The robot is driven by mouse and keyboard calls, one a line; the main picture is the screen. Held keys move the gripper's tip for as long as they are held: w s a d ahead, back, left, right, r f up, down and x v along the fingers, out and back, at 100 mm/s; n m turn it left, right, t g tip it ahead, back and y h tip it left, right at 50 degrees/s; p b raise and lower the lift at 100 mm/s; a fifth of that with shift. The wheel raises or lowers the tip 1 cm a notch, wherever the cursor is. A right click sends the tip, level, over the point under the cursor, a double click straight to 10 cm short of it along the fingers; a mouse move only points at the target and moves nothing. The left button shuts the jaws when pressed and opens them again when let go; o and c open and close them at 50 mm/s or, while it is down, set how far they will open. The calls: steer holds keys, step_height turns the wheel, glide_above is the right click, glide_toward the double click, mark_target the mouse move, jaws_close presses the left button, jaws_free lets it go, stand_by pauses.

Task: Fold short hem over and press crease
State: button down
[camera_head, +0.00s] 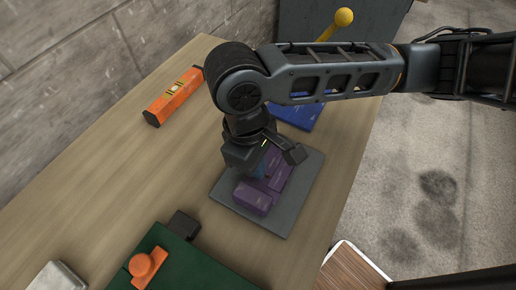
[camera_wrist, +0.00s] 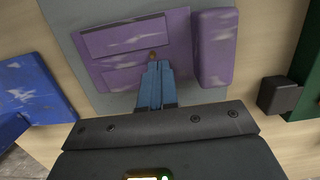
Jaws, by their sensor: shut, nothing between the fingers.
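A purple cloth piece (camera_head: 273,173) lies on a grey board (camera_head: 302,192) on the wooden table. In the wrist view the purple cloth (camera_wrist: 117,72) shows raised flat panels, and a thicker purple strip (camera_wrist: 215,47) runs along its right side. The strip also shows in the head view (camera_head: 252,198). My gripper (camera_wrist: 154,66) is shut and empty, its blue fingertips together over the purple cloth beside a small brown spot. I cannot tell whether the tips touch the cloth. In the head view my arm hides part of the cloth.
An orange spirit level (camera_head: 174,96) lies at the back left. A blue item (camera_head: 298,114) lies behind the board. A green mat (camera_head: 185,262) with an orange knobbed tool (camera_head: 147,265) and a dark block (camera_head: 184,224) are at the front. The table's left middle is clear.

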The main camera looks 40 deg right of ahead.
step_height(320, 180, up, 7)
steer(key=p, duration=0.7)
steer(key=shift+w+a, duration=0.15)
steer(key=shift+w, duration=0.3)
steer(key=shift+f, duration=0.1)
